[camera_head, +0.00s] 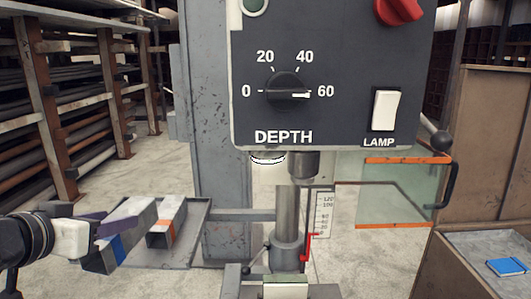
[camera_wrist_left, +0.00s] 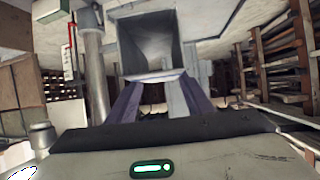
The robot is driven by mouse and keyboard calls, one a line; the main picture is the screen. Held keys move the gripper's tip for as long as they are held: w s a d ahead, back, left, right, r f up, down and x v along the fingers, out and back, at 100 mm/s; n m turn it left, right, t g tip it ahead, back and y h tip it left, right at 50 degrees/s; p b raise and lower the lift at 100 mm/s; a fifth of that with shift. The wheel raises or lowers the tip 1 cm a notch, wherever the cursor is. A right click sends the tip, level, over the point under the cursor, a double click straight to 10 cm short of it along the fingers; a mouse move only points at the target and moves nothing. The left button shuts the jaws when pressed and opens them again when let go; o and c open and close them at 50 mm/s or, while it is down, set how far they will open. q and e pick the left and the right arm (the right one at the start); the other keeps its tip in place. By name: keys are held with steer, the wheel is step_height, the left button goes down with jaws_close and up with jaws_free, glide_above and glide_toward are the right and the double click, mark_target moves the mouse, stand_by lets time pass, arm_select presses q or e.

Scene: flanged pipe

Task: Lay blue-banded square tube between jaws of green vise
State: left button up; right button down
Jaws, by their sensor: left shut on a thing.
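The blue-banded square tube (camera_head: 130,224) is grey, with a blue band near its near end, at the lower left of the head view. My left gripper (camera_head: 99,228) has its purple fingers closed on this tube near the band. In the left wrist view the open square end of a tube (camera_wrist_left: 151,45) shows just beyond the fingers (camera_wrist_left: 157,98). The vise (camera_head: 287,289) is at the bottom centre of the head view, below the drill press. It is mostly cut off, with only a little green visible, so its jaw gap cannot be made out. My right gripper is not in view.
An orange-banded square tube (camera_head: 168,221) lies beside the held tube on a grey tray (camera_head: 196,232). The drill press head (camera_head: 332,80) and its column (camera_head: 287,215) fill the centre. A clear orange-edged guard (camera_head: 400,195) sticks out at right. A blue item (camera_head: 506,267) lies on the right bench.

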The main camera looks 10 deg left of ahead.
arm_select(q)
steer(key=s+d, duration=0.2)
steer(key=d, duration=1.2)
steer(key=shift+s+d+r+n, duration=0.25)
steer(key=shift+s+r+n, duration=0.05)
steer(key=shift+s+r, duration=0.1)
steer(key=shift+a+y, duration=0.3)
steer(key=shift+a, duration=0.05)
